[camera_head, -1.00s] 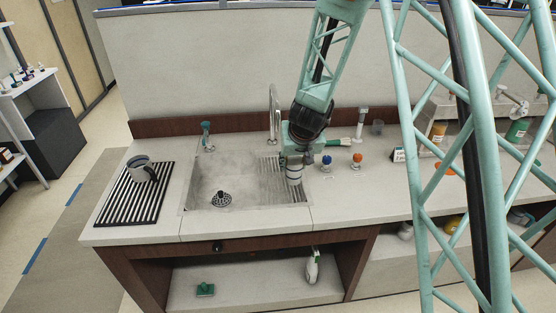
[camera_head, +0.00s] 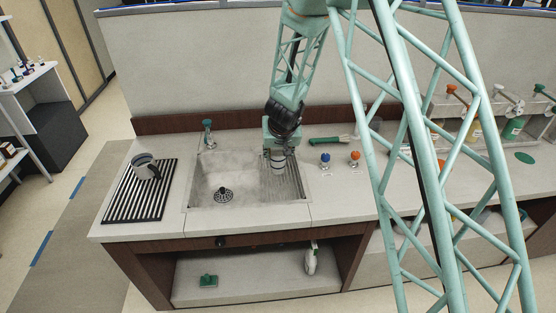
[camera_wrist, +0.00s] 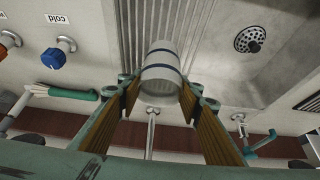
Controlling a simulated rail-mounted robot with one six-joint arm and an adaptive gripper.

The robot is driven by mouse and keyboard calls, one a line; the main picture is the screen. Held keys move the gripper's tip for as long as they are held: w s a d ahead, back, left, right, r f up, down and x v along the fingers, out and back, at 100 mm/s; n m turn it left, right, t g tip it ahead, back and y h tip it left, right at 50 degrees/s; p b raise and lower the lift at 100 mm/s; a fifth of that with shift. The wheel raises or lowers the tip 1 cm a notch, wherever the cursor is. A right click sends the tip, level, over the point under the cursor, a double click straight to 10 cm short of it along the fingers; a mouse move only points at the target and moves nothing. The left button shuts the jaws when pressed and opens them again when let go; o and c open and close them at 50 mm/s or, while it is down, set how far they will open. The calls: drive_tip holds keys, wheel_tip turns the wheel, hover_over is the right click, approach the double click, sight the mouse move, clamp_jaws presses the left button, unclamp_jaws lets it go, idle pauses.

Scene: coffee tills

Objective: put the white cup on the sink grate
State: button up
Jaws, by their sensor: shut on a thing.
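The white cup (camera_wrist: 161,62), with dark blue bands, is between the two fingers of my gripper (camera_wrist: 160,92) in the wrist view. My gripper is shut on it. In the head view the cup (camera_head: 278,162) is below my gripper (camera_head: 278,149), over the left part of the ribbed sink grate (camera_head: 288,185). The grate is the right part of the metal sink, and its ribs (camera_wrist: 125,22) also show behind the cup in the wrist view. I cannot tell whether the cup touches the grate.
The drain strainer (camera_head: 223,194) is in the basin. A blue knob (camera_head: 325,158), an orange knob (camera_head: 355,157) and a green-handled brush (camera_head: 328,140) are to the right.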

drive_tip(key=shift+f, duration=0.1)
idle(0.3)
drive_tip(key=shift+f+b, duration=1.65)
drive_tip(key=shift+b, duration=0.05)
drive_tip(key=shift+f, duration=0.1)
drive_tip(key=o, duration=0.9)
drive_tip(key=shift+r, duration=0.2)
drive_tip(key=shift+s+r, duration=0.1)
drive_tip(key=shift+r, duration=0.15)
drive_tip(key=shift+p+v, duration=2.75)
drive_tip(key=shift+v, duration=2.95)
